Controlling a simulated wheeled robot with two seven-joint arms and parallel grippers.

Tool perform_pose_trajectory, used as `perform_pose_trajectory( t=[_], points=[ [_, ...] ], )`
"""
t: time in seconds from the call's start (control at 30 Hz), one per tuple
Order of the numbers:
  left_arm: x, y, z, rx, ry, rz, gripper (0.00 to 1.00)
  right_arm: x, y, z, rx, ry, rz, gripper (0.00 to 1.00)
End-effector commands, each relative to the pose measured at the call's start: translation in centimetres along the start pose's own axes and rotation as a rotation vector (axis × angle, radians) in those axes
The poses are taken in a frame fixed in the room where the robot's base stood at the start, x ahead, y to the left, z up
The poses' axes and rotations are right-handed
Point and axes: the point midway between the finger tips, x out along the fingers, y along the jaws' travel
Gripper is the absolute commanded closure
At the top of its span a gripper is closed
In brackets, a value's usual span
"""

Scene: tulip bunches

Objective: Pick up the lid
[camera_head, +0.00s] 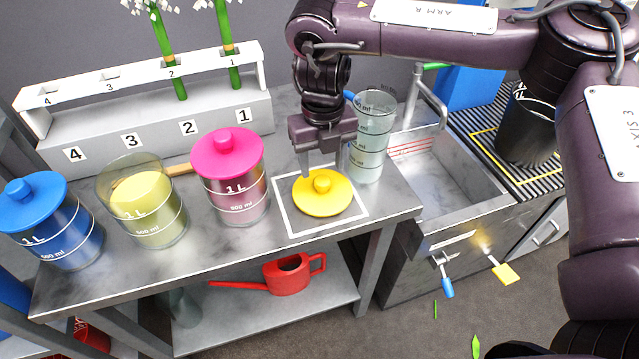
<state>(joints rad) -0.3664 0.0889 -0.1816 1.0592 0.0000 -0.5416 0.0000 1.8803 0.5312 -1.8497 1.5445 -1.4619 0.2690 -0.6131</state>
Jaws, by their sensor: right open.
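A yellow round lid (322,199) with a knob on top lies flat inside a white square outline on the metal table. A pink lid (227,152) sits on one jar and a blue lid (33,198) on another. My left gripper is not in view.
A clear measuring cylinder (371,140) stands close to the right of my right gripper. A sink (455,180) is beyond the table's right edge. A numbered rack (150,125) with flower stems is at the back left. A red watering can (290,273) is on the lower shelf.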

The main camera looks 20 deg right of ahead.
Motion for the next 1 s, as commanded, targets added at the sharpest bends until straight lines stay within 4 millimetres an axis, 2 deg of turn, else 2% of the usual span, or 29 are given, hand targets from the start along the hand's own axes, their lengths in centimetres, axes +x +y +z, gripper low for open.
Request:
perform_pose_trajectory(
  t=[0.03,0.2,0.4,0.7,0.77,1.0],
  points=[
    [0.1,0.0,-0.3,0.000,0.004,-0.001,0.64,0.9,0.0,-0.1,0.001,0.004,0.001,0.47],
    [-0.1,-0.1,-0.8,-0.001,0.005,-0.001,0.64,2.9,-0.1,0.2,0.001,0.003,0.000,0.47],
    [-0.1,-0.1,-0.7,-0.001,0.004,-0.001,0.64,5.6,-0.2,0.5,-0.001,0.001,0.000,0.47],
    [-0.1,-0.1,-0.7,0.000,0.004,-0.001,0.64,6.2,-0.2,0.5,-0.001,-0.001,0.001,0.47],
    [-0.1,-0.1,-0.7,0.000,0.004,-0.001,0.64,6.2,-0.2,0.5,-0.001,-0.001,0.001,0.52],
    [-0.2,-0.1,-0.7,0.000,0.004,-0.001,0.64,6.2,-0.2,0.5,0.000,-0.001,0.001,0.84]
  ],
)
